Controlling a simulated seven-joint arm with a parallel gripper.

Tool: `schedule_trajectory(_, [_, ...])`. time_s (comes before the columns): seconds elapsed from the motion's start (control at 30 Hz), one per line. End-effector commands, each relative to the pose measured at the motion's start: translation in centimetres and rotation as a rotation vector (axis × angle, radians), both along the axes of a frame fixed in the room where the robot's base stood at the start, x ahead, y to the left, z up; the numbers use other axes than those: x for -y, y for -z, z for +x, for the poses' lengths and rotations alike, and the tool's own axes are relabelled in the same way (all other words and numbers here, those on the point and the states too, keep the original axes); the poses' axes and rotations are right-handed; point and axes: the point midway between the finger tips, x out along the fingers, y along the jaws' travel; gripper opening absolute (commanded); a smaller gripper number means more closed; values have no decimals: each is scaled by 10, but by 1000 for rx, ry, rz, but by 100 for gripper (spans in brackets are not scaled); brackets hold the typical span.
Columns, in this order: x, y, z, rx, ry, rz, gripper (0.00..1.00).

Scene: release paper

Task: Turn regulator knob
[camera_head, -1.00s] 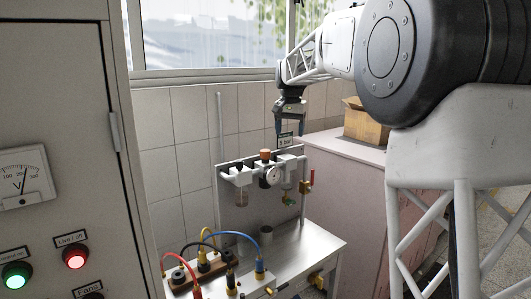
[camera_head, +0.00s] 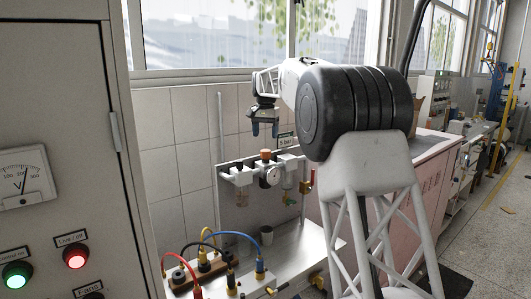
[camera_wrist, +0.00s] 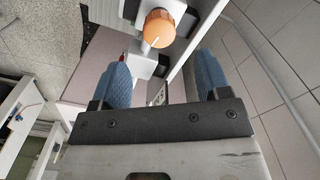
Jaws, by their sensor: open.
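The regulator knob (camera_head: 265,154) is orange and sits on top of the regulator unit, above a round gauge (camera_head: 271,175), on a grey panel. In the wrist view the knob (camera_wrist: 159,28) is seen from above with a pale line across its top. It lies beyond my fingertips and between their lines. My gripper (camera_head: 265,135) is open and empty, pointing down above the knob, with a gap between them. In the wrist view the two blue-padded fingers of my gripper (camera_wrist: 163,72) are apart with nothing between them.
A label (camera_head: 286,140) stands just right of the knob. Below are cables with colored plugs (camera_head: 230,262) on a metal bench and a small grey cup (camera_head: 267,235). A cabinet (camera_head: 60,120) with a meter and lit buttons stands left. A tiled wall is behind.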

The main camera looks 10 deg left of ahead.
Motion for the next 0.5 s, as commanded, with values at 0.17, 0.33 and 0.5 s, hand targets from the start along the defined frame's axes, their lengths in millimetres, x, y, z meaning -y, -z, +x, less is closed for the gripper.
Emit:
schedule_trajectory(0.17, [0,0,0,0,0,0,69])
schedule_trajectory(0.33, [0,4,0,0,0,0,69])
schedule_trajectory(0.5, [0,16,0,0,0,0,69])
